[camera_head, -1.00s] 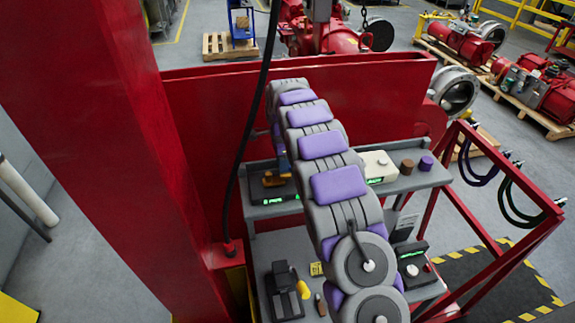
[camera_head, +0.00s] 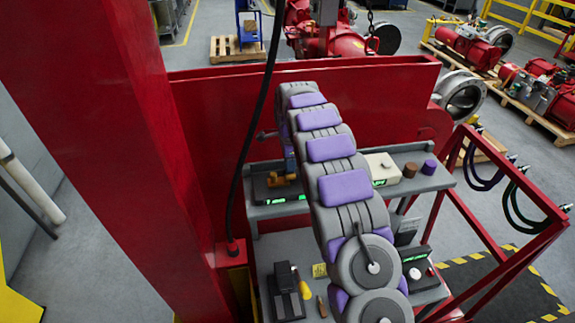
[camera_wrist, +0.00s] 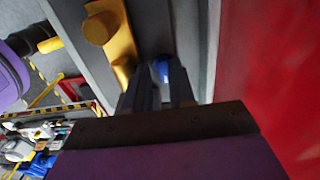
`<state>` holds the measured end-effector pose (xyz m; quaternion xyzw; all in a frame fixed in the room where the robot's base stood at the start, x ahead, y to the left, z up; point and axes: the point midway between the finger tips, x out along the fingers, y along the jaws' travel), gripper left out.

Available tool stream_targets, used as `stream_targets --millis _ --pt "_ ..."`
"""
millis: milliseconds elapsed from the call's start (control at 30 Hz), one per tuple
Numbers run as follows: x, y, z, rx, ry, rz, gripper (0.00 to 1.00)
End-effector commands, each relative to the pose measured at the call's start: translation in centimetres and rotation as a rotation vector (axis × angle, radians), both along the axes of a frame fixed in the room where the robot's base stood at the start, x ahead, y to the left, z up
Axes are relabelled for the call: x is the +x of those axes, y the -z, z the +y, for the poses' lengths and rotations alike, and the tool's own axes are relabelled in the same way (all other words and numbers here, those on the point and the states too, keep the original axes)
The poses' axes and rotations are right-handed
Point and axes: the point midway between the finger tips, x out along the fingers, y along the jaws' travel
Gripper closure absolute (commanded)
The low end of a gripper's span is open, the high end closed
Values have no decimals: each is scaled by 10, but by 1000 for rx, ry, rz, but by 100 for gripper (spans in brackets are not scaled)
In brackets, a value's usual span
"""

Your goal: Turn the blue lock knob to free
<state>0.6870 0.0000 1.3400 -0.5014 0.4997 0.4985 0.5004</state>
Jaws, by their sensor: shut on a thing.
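The blue lock knob (camera_wrist: 161,70) shows in the wrist view, between the tips of my gripper's two dark fingers (camera_wrist: 160,82). The fingers are close together and shut on it; they hide part of it, so its exact angle cannot be told. A yellow part with a round knob (camera_wrist: 97,28) lies just left of the fingers in the wrist view. In the head view my arm's large grey links hide the gripper and the blue knob.
A red wall fills the right of the wrist view. In the head view, a grey two-level bench (camera_head: 437,180) carries several devices, including a white box (camera_head: 382,168) and brown and purple knobs. A red column (camera_head: 110,130) and black cable (camera_head: 250,130) stand left of my arm.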

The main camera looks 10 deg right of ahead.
Motion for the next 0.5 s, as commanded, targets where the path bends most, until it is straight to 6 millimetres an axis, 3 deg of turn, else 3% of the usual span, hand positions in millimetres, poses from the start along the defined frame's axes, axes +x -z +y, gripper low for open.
stream_targets --millis 233,267,433,500 --pt "0 4 -3 -4 5 3 100" --pt "0 4 -3 -4 4 3 76" --pt "-1 4 -1 -4 4 6 61" --pt "-1 4 -1 -4 3 6 61"
